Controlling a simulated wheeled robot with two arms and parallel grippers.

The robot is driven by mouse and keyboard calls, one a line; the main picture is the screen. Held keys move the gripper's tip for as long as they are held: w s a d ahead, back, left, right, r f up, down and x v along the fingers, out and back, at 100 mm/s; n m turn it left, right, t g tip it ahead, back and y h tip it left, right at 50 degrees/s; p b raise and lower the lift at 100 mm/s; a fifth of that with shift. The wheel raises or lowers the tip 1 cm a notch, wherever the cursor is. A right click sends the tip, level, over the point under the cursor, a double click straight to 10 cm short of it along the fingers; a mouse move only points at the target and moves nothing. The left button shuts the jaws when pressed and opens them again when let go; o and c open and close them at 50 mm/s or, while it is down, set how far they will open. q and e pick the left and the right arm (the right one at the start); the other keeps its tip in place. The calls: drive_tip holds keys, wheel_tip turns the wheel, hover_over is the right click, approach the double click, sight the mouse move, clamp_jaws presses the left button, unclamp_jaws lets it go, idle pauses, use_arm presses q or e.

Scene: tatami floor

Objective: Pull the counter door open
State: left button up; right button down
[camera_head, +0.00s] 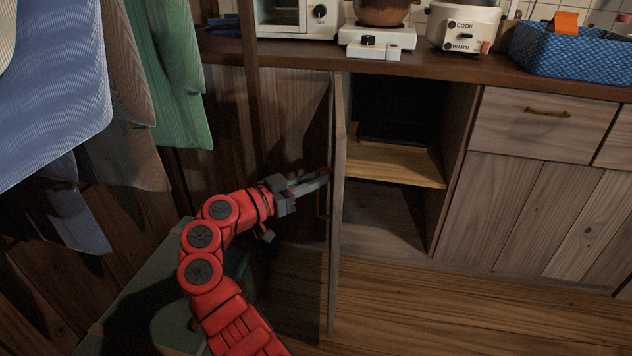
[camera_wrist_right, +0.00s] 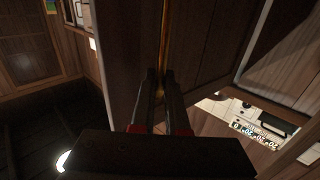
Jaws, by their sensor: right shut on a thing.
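The counter door (camera_head: 338,220) is a wooden panel swung wide open, seen almost edge-on in the head view. It stands out from the counter, and the shelf compartment (camera_head: 395,165) behind it shows. My red right arm reaches in from below, and its gripper (camera_head: 322,176) is at the door's left face. In the right wrist view the two dark fingers (camera_wrist_right: 162,95) are closed around the thin brass door handle (camera_wrist_right: 163,45), which runs upright on the door panel (camera_wrist_right: 135,40). The handle is mostly hidden in the head view. My left gripper is out of view.
Hanging clothes (camera_head: 170,75) crowd the left side. A greenish box (camera_head: 130,300) stands on the floor below them. A toaster oven (camera_head: 297,18), a stove with a pot (camera_head: 378,38), a rice cooker (camera_head: 463,25) and a blue basket (camera_head: 570,50) stand on the countertop. The floor (camera_head: 450,310) right of the door is clear.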

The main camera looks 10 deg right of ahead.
drive_tip(key=shift+w+a+f, duration=0.2)
idle(0.4)
drive_tip(key=c, duration=0.9)
unclamp_jaws()
drive_tip(key=shift+w+d+f+g, duration=0.1)
drive_tip(key=shift+f+g, duration=0.1)
drive_tip(key=shift+g, duration=0.1)
drive_tip(key=shift+c, duration=0.2)
drive_tip(key=shift+r, duration=0.15)
